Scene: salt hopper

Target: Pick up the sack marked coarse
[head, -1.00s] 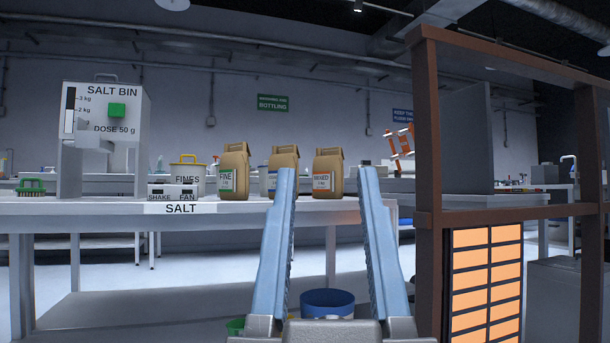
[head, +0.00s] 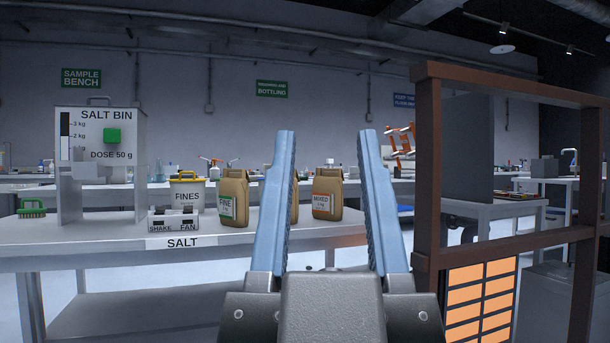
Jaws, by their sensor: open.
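Three brown paper sacks stand upright in a row on the bench. The left sack (head: 234,197) has a green label reading FINE. The right sack (head: 327,194) has a red label reading MIXED. The middle sack (head: 295,205) is mostly hidden behind my gripper's left finger; only a brown sliver shows and its label is hidden. No word COARSE can be read. My gripper (head: 326,134) is open and empty, its blue fingers pointing up in the picture, with the MIXED sack seen between them.
The grey bench (head: 100,232) holds a salt bin (head: 110,125), a FINES tub (head: 187,193), a SHAKE/FAN box (head: 173,219) and a green brush (head: 32,208). A brown frame (head: 427,190) stands close on the right. Bare benchtop lies in front of the sacks.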

